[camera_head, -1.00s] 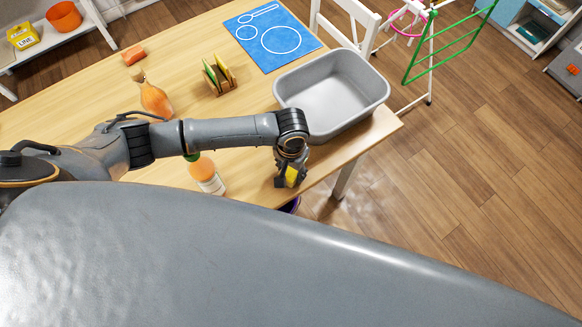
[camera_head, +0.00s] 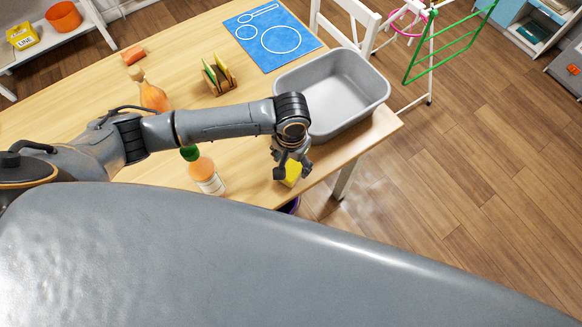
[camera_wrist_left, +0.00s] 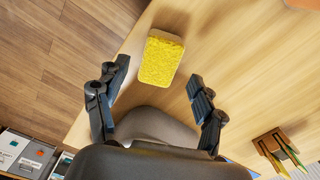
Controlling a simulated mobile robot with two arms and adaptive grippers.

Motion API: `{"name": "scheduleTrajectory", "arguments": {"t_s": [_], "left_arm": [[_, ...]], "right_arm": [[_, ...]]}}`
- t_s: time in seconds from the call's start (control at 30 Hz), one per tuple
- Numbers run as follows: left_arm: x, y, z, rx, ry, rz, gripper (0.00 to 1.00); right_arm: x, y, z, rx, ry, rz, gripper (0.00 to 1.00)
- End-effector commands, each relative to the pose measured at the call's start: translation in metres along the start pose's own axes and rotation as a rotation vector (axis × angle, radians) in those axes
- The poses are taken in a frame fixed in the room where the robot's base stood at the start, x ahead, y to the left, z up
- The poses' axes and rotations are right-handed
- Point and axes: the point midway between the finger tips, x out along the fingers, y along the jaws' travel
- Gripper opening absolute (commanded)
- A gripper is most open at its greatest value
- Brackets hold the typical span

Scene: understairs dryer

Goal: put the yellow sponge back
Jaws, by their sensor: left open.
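The yellow sponge (camera_head: 293,176) lies on the wooden table (camera_head: 250,183) near its front right edge. My left gripper (camera_head: 292,170) is open just above the sponge and hides part of it. In the left wrist view, the whole sponge (camera_wrist_left: 162,58) shows on the bare tabletop, between and beyond the spread fingers, with nothing gripped. A small wooden rack (camera_head: 221,87) with upright yellow and green pieces stands further back; it also shows in the left wrist view (camera_wrist_left: 273,143). My right gripper is not in view.
A grey tub (camera_head: 333,88) stands at the table's right end, just behind the gripper. An orange bottle with a green cap (camera_head: 203,172) stands left of the sponge, and another orange bottle (camera_head: 152,96) further back. A blue mat (camera_head: 270,38) lies at the back.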

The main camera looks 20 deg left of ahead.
Motion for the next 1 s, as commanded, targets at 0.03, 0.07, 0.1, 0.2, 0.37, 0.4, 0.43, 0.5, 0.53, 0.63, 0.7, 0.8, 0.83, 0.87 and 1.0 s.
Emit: {"name": "scheduleTrajectory", "arguments": {"t_s": [0.03,0.07,0.1,0.2,0.37,0.4,0.43,0.5,0.53,0.63,0.7,0.8,0.83,0.87,1.0], "left_arm": [[-0.011,0.001,-0.001,0.002,0.003,0.002,0.69],[-0.018,0.0,-0.001,0.001,0.003,0.002,0.69],[-0.026,0.0,-0.001,0.001,0.004,0.001,0.69],[-0.045,0.0,-0.001,0.0,0.004,0.001,0.69],[-0.066,0.0,-0.001,0.0,0.001,0.001,0.69],[-0.069,0.0,0.0,0.0,0.001,0.0,0.69],[-0.071,0.0,0.0,0.0,0.0,0.0,0.69],[-0.073,0.0,0.0,-0.001,0.0,0.0,0.69],[-0.074,0.0,0.0,-0.001,0.0,0.0,0.69],[-0.074,0.0,0.0,-0.001,-0.001,0.0,0.69],[-0.074,0.0,0.0,-0.001,-0.001,0.0,0.69],[-0.074,0.0,0.0,-0.001,-0.001,0.0,0.69],[-0.074,0.0,0.0,-0.001,-0.001,0.0,0.69],[-0.074,0.0,0.0,0.0,-0.001,0.0,0.69],[-0.074,0.0,0.0,0.0,-0.001,0.0,0.69]], "right_arm": [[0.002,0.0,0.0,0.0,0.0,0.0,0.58],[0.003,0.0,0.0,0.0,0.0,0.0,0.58],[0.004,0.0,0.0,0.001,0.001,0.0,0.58],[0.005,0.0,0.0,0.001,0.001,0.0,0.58],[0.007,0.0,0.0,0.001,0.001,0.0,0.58],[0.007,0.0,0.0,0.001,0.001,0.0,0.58],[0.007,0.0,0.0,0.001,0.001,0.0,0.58],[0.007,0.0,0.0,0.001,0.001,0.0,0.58],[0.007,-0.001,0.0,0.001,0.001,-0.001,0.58],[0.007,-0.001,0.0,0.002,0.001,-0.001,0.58],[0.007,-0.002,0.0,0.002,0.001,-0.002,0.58],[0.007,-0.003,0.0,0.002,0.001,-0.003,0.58],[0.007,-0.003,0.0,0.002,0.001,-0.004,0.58],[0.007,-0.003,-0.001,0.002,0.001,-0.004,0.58],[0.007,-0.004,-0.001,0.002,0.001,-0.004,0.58]]}}
